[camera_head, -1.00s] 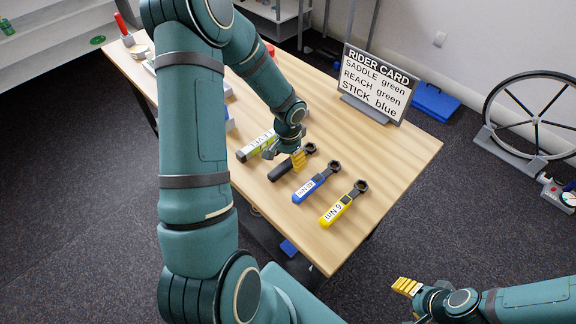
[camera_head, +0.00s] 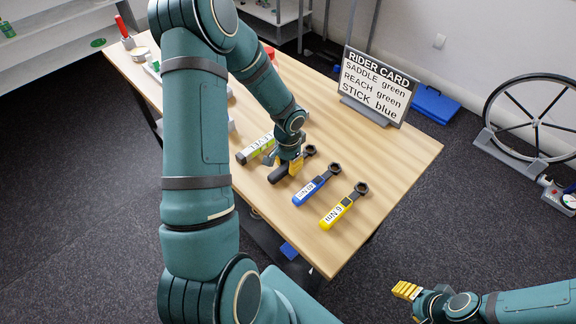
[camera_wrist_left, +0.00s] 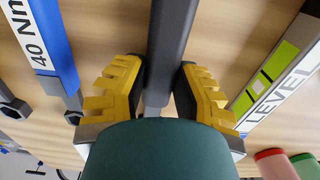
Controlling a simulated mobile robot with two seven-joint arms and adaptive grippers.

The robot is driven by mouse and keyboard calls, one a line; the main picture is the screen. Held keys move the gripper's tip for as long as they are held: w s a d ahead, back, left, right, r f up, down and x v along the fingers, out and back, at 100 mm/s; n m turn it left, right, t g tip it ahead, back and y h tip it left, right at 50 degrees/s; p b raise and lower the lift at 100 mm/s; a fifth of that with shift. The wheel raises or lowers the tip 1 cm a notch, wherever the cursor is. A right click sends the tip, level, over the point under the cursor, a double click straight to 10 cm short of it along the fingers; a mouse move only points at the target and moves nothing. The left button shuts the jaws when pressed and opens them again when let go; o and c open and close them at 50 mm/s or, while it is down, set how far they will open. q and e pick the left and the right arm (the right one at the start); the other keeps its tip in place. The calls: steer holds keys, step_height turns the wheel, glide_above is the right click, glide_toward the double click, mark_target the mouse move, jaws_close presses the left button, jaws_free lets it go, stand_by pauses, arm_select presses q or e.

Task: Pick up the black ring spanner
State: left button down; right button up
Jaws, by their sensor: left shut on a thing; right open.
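The black ring spanner (camera_head: 280,172) lies on the wooden table, between the level and the blue spanner, its ring end toward the back right. My left gripper (camera_head: 296,166) is down at the spanner from above. In the left wrist view its yellow fingers (camera_wrist_left: 158,92) stand on either side of the black handle (camera_wrist_left: 171,35) and are shut on it. Whether the spanner is clear of the table cannot be told. My right gripper (camera_head: 404,290) is open and empty, off the table at the lower right.
A blue spanner (camera_head: 318,184) and a yellow spanner (camera_head: 345,204) lie to the right. A green-and-white level (camera_head: 255,148) lies close on the left. The rider card (camera_head: 377,84) stands at the back. The table's right side (camera_head: 400,160) is bare.

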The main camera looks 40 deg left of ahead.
mark_target(288, 164)
arm_select(q)
step_height(288, 164, up, 10)
steer(key=shift+p, duration=1.1)
